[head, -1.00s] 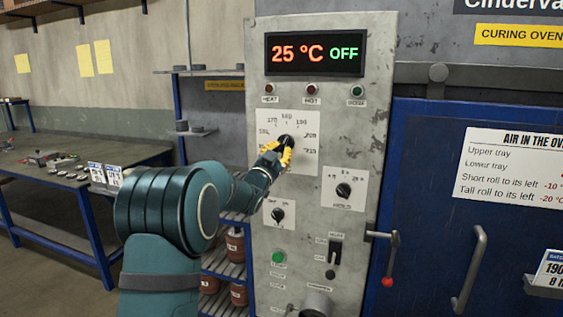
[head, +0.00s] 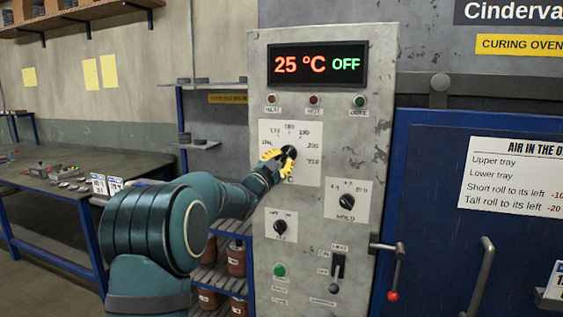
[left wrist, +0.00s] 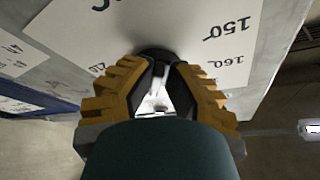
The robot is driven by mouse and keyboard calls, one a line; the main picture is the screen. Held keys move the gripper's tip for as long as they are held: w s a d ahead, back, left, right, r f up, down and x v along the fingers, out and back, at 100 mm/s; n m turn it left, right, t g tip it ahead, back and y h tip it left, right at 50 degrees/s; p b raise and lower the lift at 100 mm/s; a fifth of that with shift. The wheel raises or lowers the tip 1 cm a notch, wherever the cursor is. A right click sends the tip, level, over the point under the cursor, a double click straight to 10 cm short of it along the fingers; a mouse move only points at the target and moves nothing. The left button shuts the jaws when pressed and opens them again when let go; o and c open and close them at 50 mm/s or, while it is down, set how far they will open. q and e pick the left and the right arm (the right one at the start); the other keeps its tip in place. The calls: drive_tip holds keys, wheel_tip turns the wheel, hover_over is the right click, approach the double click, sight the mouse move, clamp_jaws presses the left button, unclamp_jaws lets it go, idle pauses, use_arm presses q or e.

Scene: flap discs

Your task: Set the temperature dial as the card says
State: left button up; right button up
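The temperature dial (head: 290,151) is a black knob on a white scale plate on the grey control panel. Its scale runs through marks such as 180 and 210. My left gripper (head: 278,158) has its yellow fingers at the dial. In the left wrist view, the fingertips (left wrist: 164,66) close in on the dark dial (left wrist: 155,52), with 150 and 160 printed to the right; the pointer is hidden. The display (head: 317,65) reads 25 °C OFF. A batch card (head: 554,284) is cut off at the right edge. My right gripper is not in view.
Below are the HOLD dial (head: 346,201), a smaller dial (head: 280,227), a green button (head: 280,270) and a switch (head: 338,267). An air notice (head: 510,175) is on the blue oven door (head: 430,220). A workbench (head: 80,178) stands left.

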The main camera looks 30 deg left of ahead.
use_arm(q)
drive_tip(key=shift+o, duration=1.3)
drive_tip(key=shift+d+r, duration=0.1)
drive_tip(key=shift+r, duration=0.2)
drive_tip(key=shift+w+d+f, duration=0.1)
drive_tip(key=shift+f, duration=0.05)
drive_tip(key=shift+s+f, duration=0.25)
drive_tip(key=shift+s, duration=0.15)
drive_tip(key=v, duration=1.1)
